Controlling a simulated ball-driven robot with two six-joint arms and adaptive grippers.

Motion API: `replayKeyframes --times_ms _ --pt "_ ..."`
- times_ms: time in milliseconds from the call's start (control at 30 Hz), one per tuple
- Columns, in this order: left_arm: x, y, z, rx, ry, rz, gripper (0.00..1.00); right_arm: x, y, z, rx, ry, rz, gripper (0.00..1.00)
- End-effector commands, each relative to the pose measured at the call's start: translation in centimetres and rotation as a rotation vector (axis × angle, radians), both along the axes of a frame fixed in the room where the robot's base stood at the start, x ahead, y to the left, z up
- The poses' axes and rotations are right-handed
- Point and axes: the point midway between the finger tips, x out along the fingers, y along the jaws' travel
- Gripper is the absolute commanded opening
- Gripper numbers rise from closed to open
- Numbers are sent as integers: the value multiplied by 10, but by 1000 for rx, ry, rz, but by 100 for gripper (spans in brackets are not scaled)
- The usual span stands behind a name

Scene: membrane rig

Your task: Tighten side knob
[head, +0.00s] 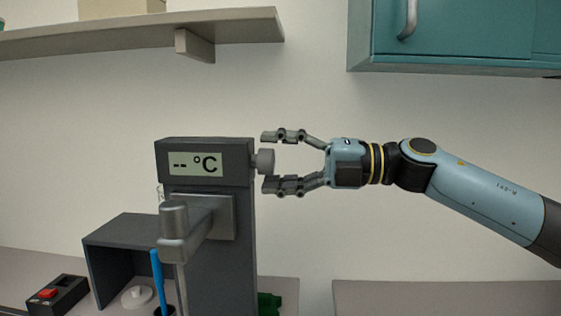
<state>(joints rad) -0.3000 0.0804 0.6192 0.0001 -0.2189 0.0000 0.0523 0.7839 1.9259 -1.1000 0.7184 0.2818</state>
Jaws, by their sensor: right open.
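The side knob (265,161) is a short grey cylinder on the right side of the dark grey rig's display head (205,143). The display (195,163) reads "-- °C". My right gripper (268,161) comes in level from the right. Its fingers are open, one above and one below the knob, with the knob between the tips. A gap shows between the knob and each finger, so I see no clear contact. My left gripper is not in view.
A grey clamp arm (195,225) juts from the rig's front, with a blue stick (158,275) below. A black box with a red button (47,294) sits lower left. A shelf (130,38) and teal cabinet (450,35) hang above.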

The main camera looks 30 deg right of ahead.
Motion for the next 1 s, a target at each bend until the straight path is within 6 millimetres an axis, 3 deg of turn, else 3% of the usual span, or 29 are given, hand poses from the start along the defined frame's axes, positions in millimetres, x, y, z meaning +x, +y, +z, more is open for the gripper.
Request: replayKeyframes --times_ms 600,1000 --pt "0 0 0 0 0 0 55 -37 -47 -2 -5 6 6 63" --pt "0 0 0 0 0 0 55 -45 -60 -1 -1 1 0 63"
